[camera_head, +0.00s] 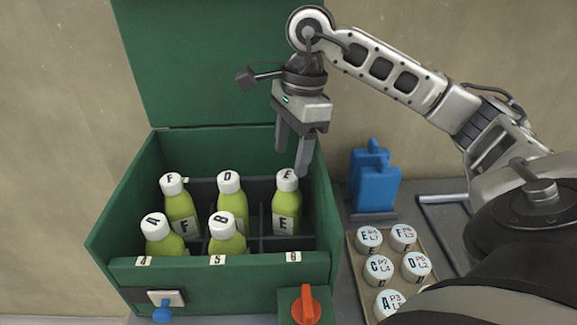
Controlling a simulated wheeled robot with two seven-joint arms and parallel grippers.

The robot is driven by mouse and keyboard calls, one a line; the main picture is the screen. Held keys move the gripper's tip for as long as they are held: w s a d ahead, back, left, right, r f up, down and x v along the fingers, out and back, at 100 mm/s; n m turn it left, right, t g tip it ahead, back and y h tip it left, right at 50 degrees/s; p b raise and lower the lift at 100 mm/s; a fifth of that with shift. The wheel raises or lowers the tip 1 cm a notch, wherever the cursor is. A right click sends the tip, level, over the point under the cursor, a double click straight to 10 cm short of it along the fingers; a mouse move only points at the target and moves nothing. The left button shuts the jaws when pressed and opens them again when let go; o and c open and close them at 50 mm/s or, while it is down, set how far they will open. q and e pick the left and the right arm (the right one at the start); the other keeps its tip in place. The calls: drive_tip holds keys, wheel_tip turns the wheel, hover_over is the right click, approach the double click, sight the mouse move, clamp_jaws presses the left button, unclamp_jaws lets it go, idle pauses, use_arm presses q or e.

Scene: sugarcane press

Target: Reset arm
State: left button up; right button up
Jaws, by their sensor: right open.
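My right gripper (293,157) hangs from the arm that comes in from the right. Its two fingers point down and are apart, with nothing between them. It is above the back right part of an open green box (103,228), near the white cap of the bottle marked E (286,200). I cannot tell whether a finger touches that cap. Bottles marked F (183,212), D (233,203), A (160,240) and B (226,238) also stand in the box. The front right compartment (285,244) looks empty. My left gripper is not in view.
The box's green lid (195,65) stands open behind it. Blue upright pieces (374,182) stand right of the box. A tray (352,262) of several labelled white caps lies in front of them. A red knob (306,305) and a blue knob (163,312) are on the front.

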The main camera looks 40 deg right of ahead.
drive_tip(key=shift+d+r, duration=0.1)
drive_tip(key=shift+r, duration=0.8)
